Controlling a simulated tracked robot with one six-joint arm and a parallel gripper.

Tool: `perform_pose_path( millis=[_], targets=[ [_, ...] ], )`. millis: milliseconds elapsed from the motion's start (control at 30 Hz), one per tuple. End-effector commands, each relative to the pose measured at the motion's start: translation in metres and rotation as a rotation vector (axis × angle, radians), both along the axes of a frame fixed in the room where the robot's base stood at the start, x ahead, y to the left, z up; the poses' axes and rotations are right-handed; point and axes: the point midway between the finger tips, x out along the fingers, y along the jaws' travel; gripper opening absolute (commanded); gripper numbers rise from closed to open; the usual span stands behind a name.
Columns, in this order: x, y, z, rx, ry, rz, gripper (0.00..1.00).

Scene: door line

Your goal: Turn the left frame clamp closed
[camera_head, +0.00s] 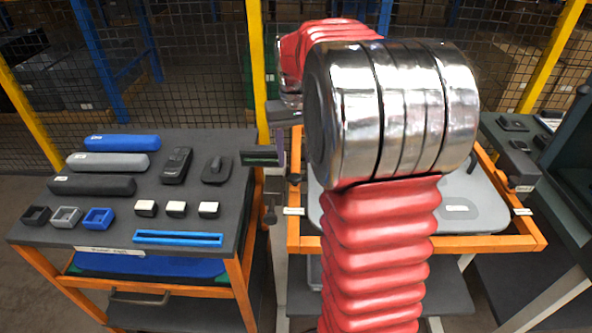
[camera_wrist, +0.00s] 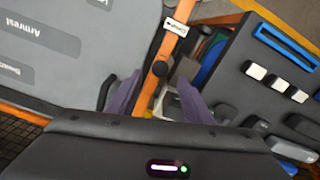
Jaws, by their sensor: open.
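The left frame clamp (camera_wrist: 160,68) shows in the wrist view as a small dark knob on the orange frame rail (camera_wrist: 148,92), with a white label (camera_wrist: 175,27) farther along the rail. My gripper (camera_wrist: 160,78) is open, its two purple fingers on either side of the clamp in the picture. I cannot tell whether they touch it or how far off it is. In the head view the left clamp (camera_head: 294,179) is a dark piece on the frame's left side, close below a purple finger (camera_head: 281,146). The clamp's turn angle is unclear.
The orange frame holds a grey door panel (camera_head: 465,210), partly hidden behind my arm. A right clamp (camera_head: 514,182) sits on the frame's other side. A dark table (camera_head: 110,218) at left carries blocks, handles and a blue strip (camera_head: 178,239). Mesh fencing stands behind.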

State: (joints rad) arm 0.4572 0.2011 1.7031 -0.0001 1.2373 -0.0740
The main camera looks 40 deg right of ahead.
Motion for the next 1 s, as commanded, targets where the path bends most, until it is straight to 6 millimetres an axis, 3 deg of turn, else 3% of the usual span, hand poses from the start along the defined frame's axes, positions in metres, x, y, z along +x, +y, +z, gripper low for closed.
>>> perform_pose_path(
  millis=[200, 400, 767, 1000],
  targets=[
    [-0.001, 0.0, -0.035, 0.001, 0.003, 0.0, 0.46],
    [0.0, 0.0, -0.054, 0.001, 0.002, 0.0, 0.46],
    [0.0, 0.0, -0.059, 0.0, 0.0, -0.001, 0.46],
    [0.0, -0.001, -0.059, 0.0, 0.0, -0.001, 0.3]
  ],
)
